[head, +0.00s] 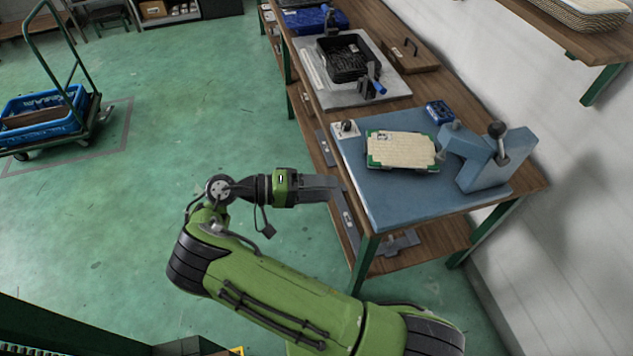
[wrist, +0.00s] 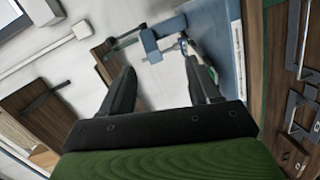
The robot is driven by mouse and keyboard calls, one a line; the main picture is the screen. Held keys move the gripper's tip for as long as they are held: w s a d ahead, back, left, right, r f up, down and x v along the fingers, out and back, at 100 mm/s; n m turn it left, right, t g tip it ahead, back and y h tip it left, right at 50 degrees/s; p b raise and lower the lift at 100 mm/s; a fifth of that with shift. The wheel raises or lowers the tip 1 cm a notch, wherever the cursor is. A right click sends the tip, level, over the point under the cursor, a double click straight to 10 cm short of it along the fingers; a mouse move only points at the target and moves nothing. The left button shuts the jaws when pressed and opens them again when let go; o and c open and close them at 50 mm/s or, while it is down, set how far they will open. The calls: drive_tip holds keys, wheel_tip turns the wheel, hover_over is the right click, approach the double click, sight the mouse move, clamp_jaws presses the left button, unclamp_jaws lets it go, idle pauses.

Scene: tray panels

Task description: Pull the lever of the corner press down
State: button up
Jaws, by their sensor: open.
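The corner press (head: 490,165) is a blue-grey block with an arm reaching left, on the blue mat (head: 395,205) at the bench's near right end. Its lever (head: 498,131) ends in a dark ball knob and stands up above the body. A cream woven tray panel (head: 402,150) with green corners lies left of the press, one corner by the press head. My gripper (head: 338,188) is open and empty, at the mat's left edge, well apart from the lever. In the wrist view, the press (wrist: 163,36) shows ahead, beyond and between my gripper's fingers (wrist: 162,75).
A small knob on a white plate (head: 346,129) and a blue box (head: 440,111) stand on the mat's far side. A black tray in a grey fixture (head: 387,91) and a wooden box (head: 408,56) are farther back. A shelf (head: 565,35) juts from the right wall.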

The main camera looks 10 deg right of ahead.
drive_tip(key=shift+a, duration=0.5)
